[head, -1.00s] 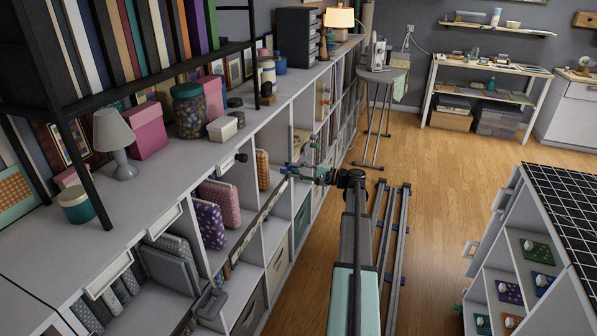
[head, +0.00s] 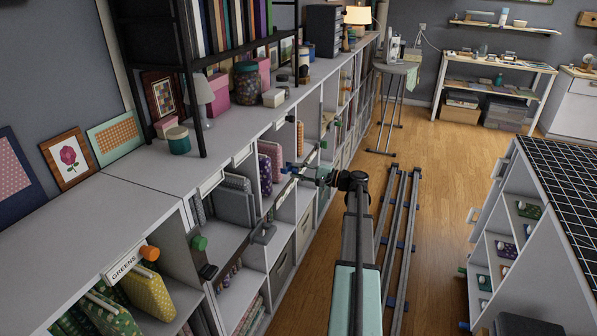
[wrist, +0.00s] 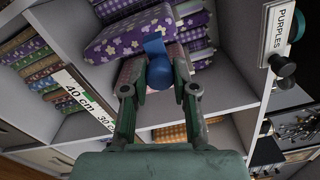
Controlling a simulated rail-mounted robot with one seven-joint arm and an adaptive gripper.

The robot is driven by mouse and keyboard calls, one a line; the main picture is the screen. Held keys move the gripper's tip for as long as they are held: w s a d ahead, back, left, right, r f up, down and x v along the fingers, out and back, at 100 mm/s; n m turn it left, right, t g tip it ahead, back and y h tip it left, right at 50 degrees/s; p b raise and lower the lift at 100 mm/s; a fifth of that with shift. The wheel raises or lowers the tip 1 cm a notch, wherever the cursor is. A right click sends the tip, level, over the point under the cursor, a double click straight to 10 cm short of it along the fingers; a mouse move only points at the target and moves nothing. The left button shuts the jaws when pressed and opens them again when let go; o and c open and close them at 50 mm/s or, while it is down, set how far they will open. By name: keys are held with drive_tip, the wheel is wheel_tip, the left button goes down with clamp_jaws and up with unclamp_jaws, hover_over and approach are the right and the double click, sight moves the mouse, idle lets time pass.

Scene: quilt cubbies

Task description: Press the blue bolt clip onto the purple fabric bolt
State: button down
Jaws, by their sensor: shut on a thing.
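My gripper (wrist: 160,91) is shut on the blue bolt clip (wrist: 160,72), whose round knob sits between the fingertips. In the head view the clip (head: 287,168) sticks out leftward from my gripper (head: 303,172), toward the shelves. The purple fabric bolt (wrist: 128,38), with white flowers, lies in a cubby just beyond the clip. It also shows in the head view (head: 265,176). In the wrist view the clip's flat upper part overlaps the bolt's near edge. I cannot tell whether they touch. Part of the bolt is hidden behind the clip.
A "PURPLES" label (wrist: 282,32) and a dark knob (wrist: 283,66) are at the cubby's right. More patterned bolts (wrist: 196,30) lie beside the purple one. Floor rails (head: 400,240) run along the open aisle.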

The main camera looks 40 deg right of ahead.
sight(292, 170)
drive_tip(key=shift+s+a, duration=0.15)
drive_tip(key=shift+a, duration=0.25)
drive_tip(key=shift+d, duration=0.1)
drive_tip(key=shift+d, duration=0.1)
drive_tip(key=shift+f+b, duration=0.15)
drive_tip(key=shift+b, duration=0.15)
drive_tip(key=shift+x, duration=2.2)
drive_tip(key=shift+b, duration=0.5)
drive_tip(key=shift+b+x, duration=0.65)
drive_tip(key=shift+x, duration=0.9)
idle(0.8)
drive_tip(key=c, duration=0.8)
unclamp_jaws()
